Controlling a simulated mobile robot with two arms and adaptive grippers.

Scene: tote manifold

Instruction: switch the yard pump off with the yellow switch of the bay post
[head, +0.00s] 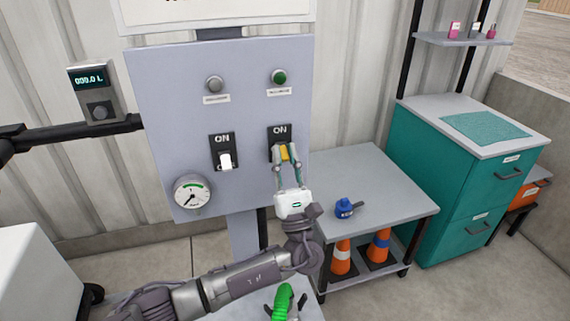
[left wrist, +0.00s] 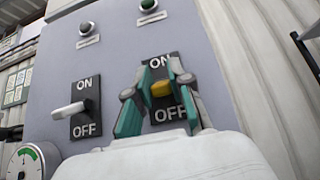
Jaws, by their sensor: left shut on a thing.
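The bay post's grey panel (head: 165,85) carries the yellow switch (head: 284,153) on a black ON/OFF plate at the right. In the left wrist view the yellow switch (left wrist: 160,89) sits between the ON and OFF words; I cannot tell which way it is set. My left gripper (head: 285,157) is shut on the yellow switch, its teal fingers on either side of it. The lamp (head: 279,76) above this switch is green. My right gripper is not in view.
A white switch (head: 225,160) and a grey lamp (head: 215,84) are to the left. A round gauge (head: 193,194) is below them. A display (head: 96,93) reads about 000.0 L. A grey table (head: 385,190) with a blue object (head: 346,207) stands right, beside teal drawers (head: 440,185).

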